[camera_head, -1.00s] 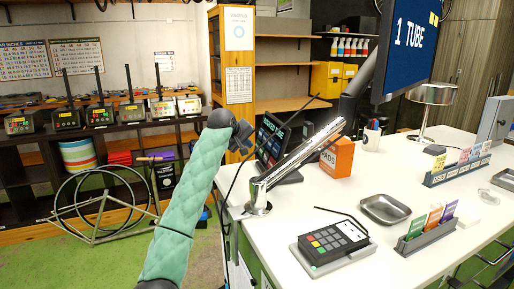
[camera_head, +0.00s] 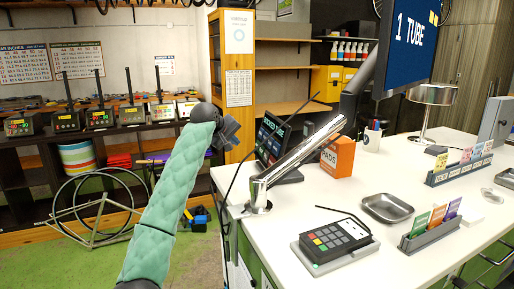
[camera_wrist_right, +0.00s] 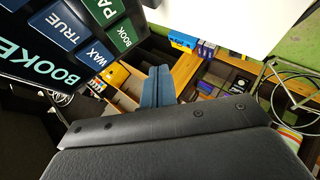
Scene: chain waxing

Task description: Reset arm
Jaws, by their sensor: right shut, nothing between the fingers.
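My right arm, in a green quilted sleeve, rises from the bottom left of the head view. Its dark right gripper (camera_head: 230,128) is raised beside the counter's left end, left of the small tilted screen (camera_head: 270,138). In the right wrist view the two blue-grey fingers (camera_wrist_right: 157,88) are together with nothing between them. The screen's lettered tiles (camera_wrist_right: 85,35) fill the upper left of that view, upside down. My left gripper is not in view.
The white counter (camera_head: 300,215) holds a card terminal (camera_head: 335,240), a metal tray (camera_head: 387,208), an orange box (camera_head: 338,157) and a chrome post (camera_head: 295,160). A bicycle frame stand (camera_head: 95,220) is on the floor at left. Open floor lies before the counter's left end.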

